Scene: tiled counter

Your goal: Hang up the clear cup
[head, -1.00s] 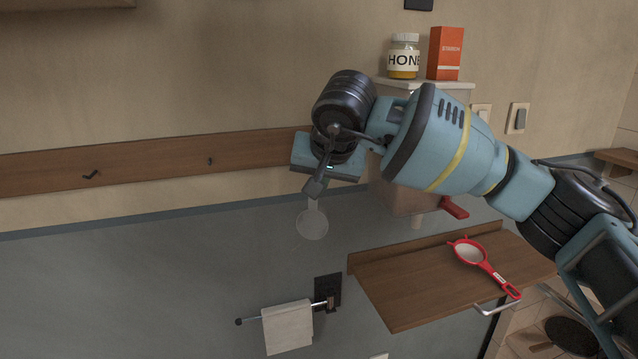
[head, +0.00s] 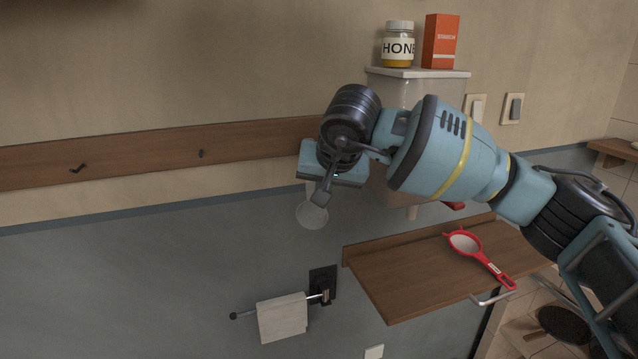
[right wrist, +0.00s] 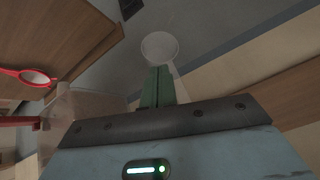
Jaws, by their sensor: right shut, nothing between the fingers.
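The clear cup (head: 312,215) is a small translucent round cup with a pale handle. In the head view it hangs upright below the right part of the wooden rail (head: 120,160). Its handle's top is hidden behind my right gripper, so I cannot see what holds it. My right gripper (head: 321,196) is shut with nothing between its fingers, its tips just right of the handle. In the right wrist view the cup (right wrist: 160,47) shows beyond the shut fingers (right wrist: 158,84), the handle beside them. My left gripper is not in view.
The rail's left part has dark hooks (head: 78,169) (head: 201,154). A red strainer (head: 478,256) lies on a wooden shelf (head: 410,285). A honey jar (head: 398,46) and orange box (head: 440,42) stand on a cabinet. A towel (head: 282,318) hangs low.

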